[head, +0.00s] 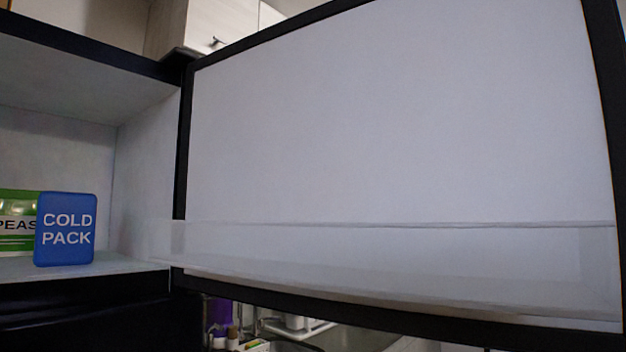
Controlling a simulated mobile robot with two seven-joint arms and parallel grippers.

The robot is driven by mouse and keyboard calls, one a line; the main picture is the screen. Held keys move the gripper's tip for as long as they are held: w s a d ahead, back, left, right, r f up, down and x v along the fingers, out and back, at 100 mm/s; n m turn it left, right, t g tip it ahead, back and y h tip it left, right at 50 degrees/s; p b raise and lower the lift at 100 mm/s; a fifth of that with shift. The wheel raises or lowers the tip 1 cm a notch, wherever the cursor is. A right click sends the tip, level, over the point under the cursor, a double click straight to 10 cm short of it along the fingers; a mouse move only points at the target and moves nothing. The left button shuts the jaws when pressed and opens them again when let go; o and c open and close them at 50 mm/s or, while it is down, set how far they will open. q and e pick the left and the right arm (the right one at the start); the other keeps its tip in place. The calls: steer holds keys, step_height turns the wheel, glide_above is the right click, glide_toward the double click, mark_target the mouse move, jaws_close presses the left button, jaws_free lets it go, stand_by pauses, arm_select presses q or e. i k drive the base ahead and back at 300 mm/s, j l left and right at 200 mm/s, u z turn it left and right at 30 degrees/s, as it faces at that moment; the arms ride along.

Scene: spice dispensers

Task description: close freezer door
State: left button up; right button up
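The freezer door (400,130) stands wide open and fills the middle and right of the head view. Its white inner face is towards me, with a dark frame around it and a clear shelf bin (400,265) along its lower part. It joins the freezer near its left edge. The freezer compartment (145,180) is open at the left, with a white floor and walls. Neither of my grippers shows in the head view.
A blue cold pack (65,229) stands in the freezer, in front of a green peas package (17,222). Light wooden cabinets (205,25) are behind and above. Below the door, a purple item (219,312) and other small things show near a sink.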

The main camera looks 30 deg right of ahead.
mark_target(451, 171)
steer(key=l+u, duration=0.1)
steer(key=l, duration=0.35)
steer(key=k+l+u, duration=0.1)
steer(key=l, duration=0.4)
steer(key=k+l+u, duration=0.1)
steer(key=l, duration=0.35)
steer(key=l+u, duration=0.2)
steer(key=l, duration=0.2)
steer(key=k+l+u, duration=0.15)
steer(key=l, duration=0.25)
steer(key=k+l+u, duration=0.2)
steer(key=l, duration=0.2)
steer(key=k+l+u, duration=0.2)
steer(key=l, duration=0.2)
steer(key=i, duration=0.1)
